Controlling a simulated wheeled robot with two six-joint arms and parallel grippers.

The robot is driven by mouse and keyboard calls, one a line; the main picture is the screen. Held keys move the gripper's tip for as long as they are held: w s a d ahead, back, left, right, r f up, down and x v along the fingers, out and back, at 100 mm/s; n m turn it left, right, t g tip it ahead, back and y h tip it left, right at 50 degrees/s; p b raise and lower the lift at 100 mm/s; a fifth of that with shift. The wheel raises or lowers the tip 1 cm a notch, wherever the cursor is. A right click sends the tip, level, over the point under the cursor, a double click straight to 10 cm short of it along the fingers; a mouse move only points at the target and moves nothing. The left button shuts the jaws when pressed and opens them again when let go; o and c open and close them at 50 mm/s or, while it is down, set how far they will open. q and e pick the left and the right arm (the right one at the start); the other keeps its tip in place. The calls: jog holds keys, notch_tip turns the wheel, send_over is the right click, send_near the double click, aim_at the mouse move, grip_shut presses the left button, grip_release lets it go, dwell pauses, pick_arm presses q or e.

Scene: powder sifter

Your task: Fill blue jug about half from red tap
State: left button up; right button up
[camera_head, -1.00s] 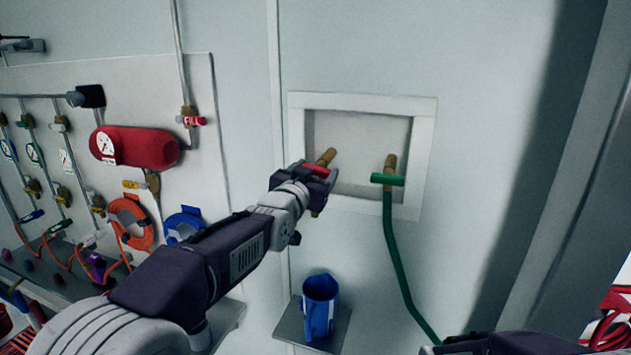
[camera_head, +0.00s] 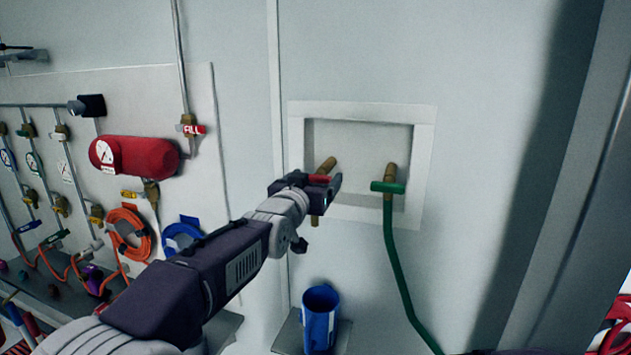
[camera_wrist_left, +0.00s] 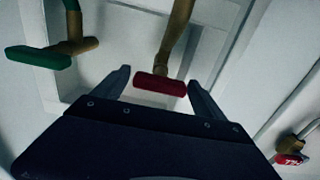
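The red tap handle (camera_head: 319,178) is on the left brass tap (camera_head: 325,166) in the wall recess. My left gripper (camera_head: 333,183) is at this handle. In the left wrist view the red handle (camera_wrist_left: 160,84) lies between the two fingers (camera_wrist_left: 160,92), with a gap at each end, so the gripper is open around it. The blue jug (camera_head: 320,318) stands upright on a small grey shelf (camera_head: 287,335), below the left tap's spout. Its inside is too dark to tell the level, and no stream of water is visible. My right gripper is not in view.
A green-handled tap (camera_head: 388,187) with a green hose (camera_head: 397,270) is right of the red one. A wall panel at left carries a red tank (camera_head: 140,155), gauges, an orange hose coil (camera_head: 130,235) and a blue coil (camera_head: 182,236). Red coils (camera_head: 615,335) lie at lower right.

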pick_arm(q)
jog(key=shift+s+f, duration=0.1)
jog(key=shift+s, duration=0.05)
jog(key=b+v, duration=0.4)
jog(key=v, duration=0.5)
jog(key=shift+b, duration=0.35)
